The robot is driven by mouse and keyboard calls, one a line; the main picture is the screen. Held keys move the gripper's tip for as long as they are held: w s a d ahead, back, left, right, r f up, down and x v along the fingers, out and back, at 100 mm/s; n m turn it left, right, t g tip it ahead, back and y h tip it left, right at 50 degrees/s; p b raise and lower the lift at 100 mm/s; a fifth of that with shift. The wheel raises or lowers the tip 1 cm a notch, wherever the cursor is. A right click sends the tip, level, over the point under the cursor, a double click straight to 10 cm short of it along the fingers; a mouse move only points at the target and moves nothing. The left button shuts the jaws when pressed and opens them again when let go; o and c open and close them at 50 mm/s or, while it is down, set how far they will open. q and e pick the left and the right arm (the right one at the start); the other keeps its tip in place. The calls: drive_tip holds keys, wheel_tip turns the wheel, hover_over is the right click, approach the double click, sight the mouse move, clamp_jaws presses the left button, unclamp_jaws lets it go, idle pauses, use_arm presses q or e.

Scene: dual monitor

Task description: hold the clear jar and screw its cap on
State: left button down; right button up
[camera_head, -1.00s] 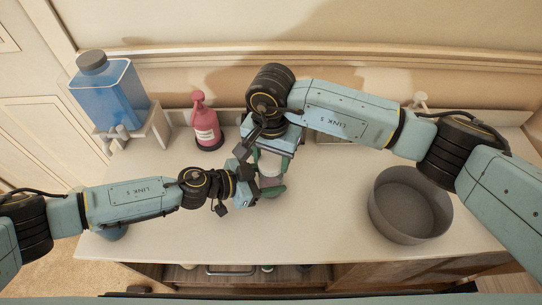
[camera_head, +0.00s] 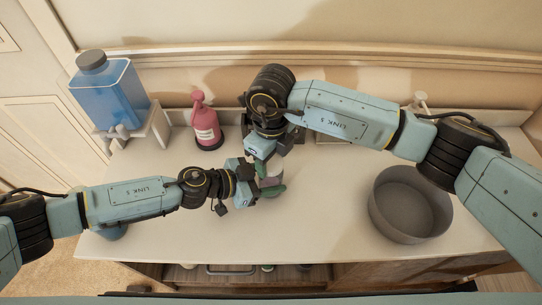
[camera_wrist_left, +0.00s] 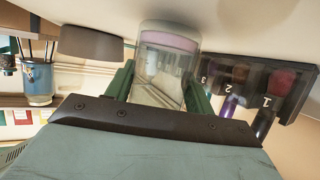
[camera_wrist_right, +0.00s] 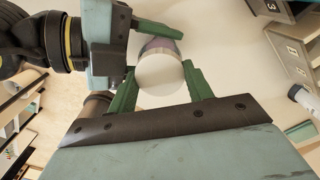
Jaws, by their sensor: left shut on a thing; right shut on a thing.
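The clear jar (camera_wrist_left: 160,72) stands between the green fingers of my left gripper (camera_wrist_left: 160,88), which are shut on its sides. A pinkish-lilac band shows at the jar's far end in that view. In the head view the jar (camera_head: 269,181) is upright and partly covered by both grippers. My left gripper (camera_head: 258,188) comes to it from the left. My right gripper (camera_head: 268,150) is above it, pointing down. In the right wrist view the round white cap (camera_wrist_right: 160,82) lies between the fingers of my right gripper (camera_wrist_right: 160,90), shut on it. Cap threads are hidden.
A grey bowl (camera_head: 410,204) stands at the right. A pink pump bottle (camera_head: 206,125) and a blue dispenser (camera_head: 110,92) on a stand are at the back left. A numbered rack (camera_wrist_left: 245,86) shows in the left wrist view. The counter front (camera_head: 300,235) is clear.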

drive_tip(key=m, duration=0.6)
drive_tip(key=o, duration=1.1)
drive_tip(key=shift+a, duration=0.1)
drive_tip(key=shift+s, duration=0.1)
drive_tip(key=shift+a, duration=0.2)
drive_tip(key=shift+r, duration=0.4)
drive_tip(key=shift+d+r, duration=0.1)
drive_tip(key=shift+r, duration=1.85)
